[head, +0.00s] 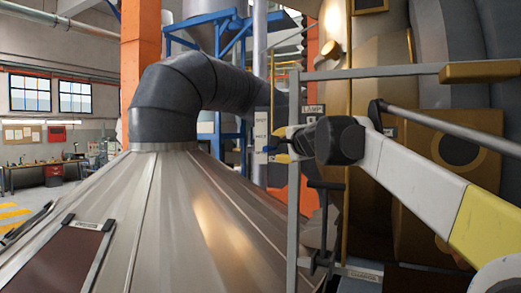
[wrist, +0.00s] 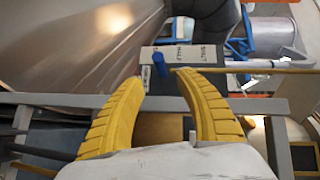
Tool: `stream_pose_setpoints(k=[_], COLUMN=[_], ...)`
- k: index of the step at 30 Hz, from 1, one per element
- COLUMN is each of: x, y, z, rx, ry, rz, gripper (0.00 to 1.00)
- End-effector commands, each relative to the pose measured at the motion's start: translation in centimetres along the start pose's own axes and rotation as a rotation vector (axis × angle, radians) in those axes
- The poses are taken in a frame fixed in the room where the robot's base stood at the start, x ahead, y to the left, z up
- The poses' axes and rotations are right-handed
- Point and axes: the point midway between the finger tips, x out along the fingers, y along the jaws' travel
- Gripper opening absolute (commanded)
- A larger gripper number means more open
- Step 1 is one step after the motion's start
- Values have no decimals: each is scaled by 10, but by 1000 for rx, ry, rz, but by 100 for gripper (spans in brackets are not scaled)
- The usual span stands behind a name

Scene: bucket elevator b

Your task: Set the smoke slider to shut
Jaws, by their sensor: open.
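The smoke slider is a narrow pale plate (head: 261,125) with small dark lettering, standing upright by the frame in the head view. It also shows in the wrist view (wrist: 182,57), with several labels too small to read surely. A blue knob (wrist: 159,64) sticks out near its left end in the wrist view. My gripper (wrist: 160,78) is open, with its two yellow fingers spread either side of the knob and the tips close to it. I cannot tell whether they touch it. In the head view my gripper (head: 283,141) is at the plate's lower part, mostly hidden by the wrist.
A grey metal frame (head: 293,200) stands close by my arm, with a dark lever (head: 325,215) low beside it. A large metal hood (head: 190,220) with a dark duct (head: 200,90) fills the left. Brown machinery (head: 425,150) is behind my arm at the right.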

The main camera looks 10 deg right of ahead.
Motion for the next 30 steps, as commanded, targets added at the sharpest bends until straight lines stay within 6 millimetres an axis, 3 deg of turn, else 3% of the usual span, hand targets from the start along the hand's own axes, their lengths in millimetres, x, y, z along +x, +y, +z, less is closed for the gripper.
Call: stream_pose_setpoints(k=[9, 15, 28, 30], x=[59, 88, 100, 100], y=[-2, -1, 1, 1], z=[1, 2, 2, 2], rx=[-4, -4, -5, -5], ry=[-2, -3, -3, -3], rz=[1, 1, 2, 2], gripper=[41, 41, 41, 22])
